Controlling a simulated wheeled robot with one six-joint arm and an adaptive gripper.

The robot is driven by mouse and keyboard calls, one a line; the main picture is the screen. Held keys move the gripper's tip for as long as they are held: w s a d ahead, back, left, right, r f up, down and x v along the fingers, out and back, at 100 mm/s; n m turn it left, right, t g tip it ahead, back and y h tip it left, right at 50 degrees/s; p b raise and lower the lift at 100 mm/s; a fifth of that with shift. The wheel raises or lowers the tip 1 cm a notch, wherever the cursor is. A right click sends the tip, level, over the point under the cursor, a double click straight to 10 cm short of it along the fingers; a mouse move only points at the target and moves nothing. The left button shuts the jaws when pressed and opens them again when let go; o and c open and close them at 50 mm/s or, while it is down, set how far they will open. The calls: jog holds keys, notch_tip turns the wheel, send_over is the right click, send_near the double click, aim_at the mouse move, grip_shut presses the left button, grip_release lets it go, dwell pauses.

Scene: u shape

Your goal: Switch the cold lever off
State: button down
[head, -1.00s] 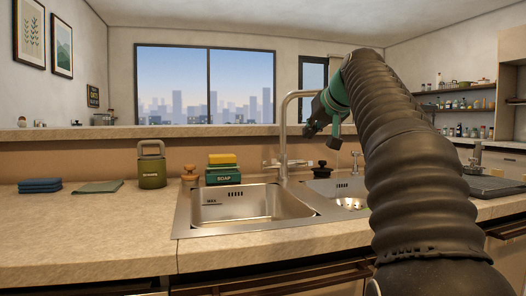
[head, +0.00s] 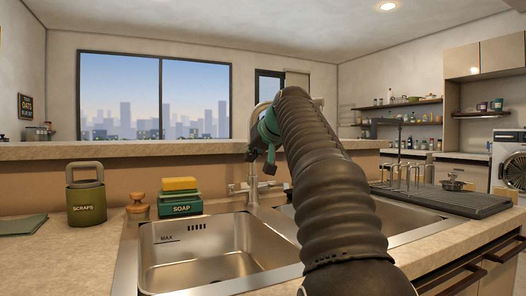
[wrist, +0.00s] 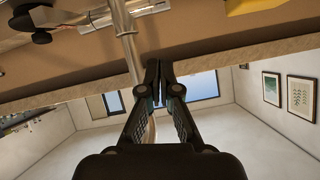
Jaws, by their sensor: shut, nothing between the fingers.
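The faucet (head: 253,192) stands behind the sink, with its upper part hidden by my arm. A thin metal lever (head: 237,188) sticks out left of its base; another lever part (head: 266,185) shows on the right. I cannot tell which is cold, nor whether water runs. In the wrist view, which is upside down, the faucet pipe (wrist: 127,45) runs just left of my fingers, and a lever (wrist: 152,8) shows at the top edge. My gripper (wrist: 160,72) is shut and empty. In the head view my gripper (head: 262,160) is in front of the faucet, above the levers.
The left basin (head: 205,250) is empty. A dark drying rack (head: 440,197) lies right. A black-knobbed stopper (wrist: 40,22) shows in the wrist view.

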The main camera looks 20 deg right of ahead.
aim_at(237, 189)
jog(key=w+f, duration=0.1)
jog(key=f+b, duration=0.1)
jog(key=f, duration=0.1)
jog(key=w+a+f, duration=0.1)
jog(key=f, duration=0.1)
jog(key=shift+w+f+b, duration=0.1)
jog(key=shift+w+b, duration=0.25)
jog(key=shift+b, duration=0.05)
jog(key=shift+s+f, duration=0.15)
jog(key=shift+f, duration=0.2)
